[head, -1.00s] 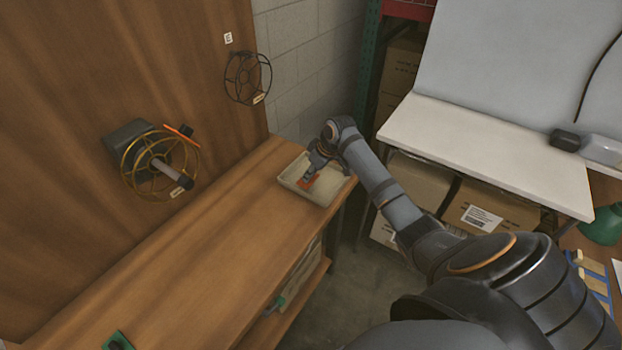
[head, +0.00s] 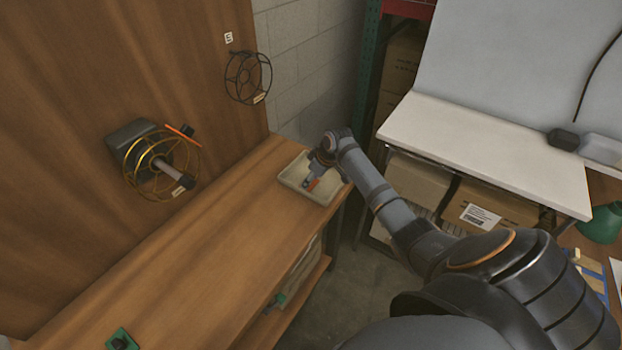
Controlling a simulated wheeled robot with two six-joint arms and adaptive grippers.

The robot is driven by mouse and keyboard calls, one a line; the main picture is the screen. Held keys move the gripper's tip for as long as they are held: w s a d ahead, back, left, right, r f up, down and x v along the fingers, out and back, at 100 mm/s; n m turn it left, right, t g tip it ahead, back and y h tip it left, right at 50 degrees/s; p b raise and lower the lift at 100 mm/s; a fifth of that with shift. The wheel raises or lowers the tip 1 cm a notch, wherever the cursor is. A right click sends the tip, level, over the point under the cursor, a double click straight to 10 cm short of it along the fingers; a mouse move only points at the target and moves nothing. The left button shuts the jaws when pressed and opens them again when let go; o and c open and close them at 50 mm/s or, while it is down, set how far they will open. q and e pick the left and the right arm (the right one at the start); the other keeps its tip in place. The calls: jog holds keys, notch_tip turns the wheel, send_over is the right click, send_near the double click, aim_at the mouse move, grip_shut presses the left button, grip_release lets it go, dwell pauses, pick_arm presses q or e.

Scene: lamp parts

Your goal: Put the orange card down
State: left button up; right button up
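The orange card (head: 314,185) shows as a small orange patch inside the shallow cream tray (head: 288,181) at the far end of the wooden bench. My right gripper (head: 307,184) points down into the tray, right beside the card, and overlaps it in the head view. The fingers are too small and partly hidden to tell whether they are open or shut on the card. I cannot tell whether the card rests on the tray floor. My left gripper is out of view.
A wire-caged lamp (head: 155,165) and a dark wire cage (head: 248,77) are at the wooden panel. A green piece (head: 121,341) lies at the near end of the bench (head: 200,260). The bench middle is clear. A white table (head: 480,150) stands at right.

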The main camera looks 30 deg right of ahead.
jog(key=shift+r, duration=0.1)
jog(key=v, duration=1.2)
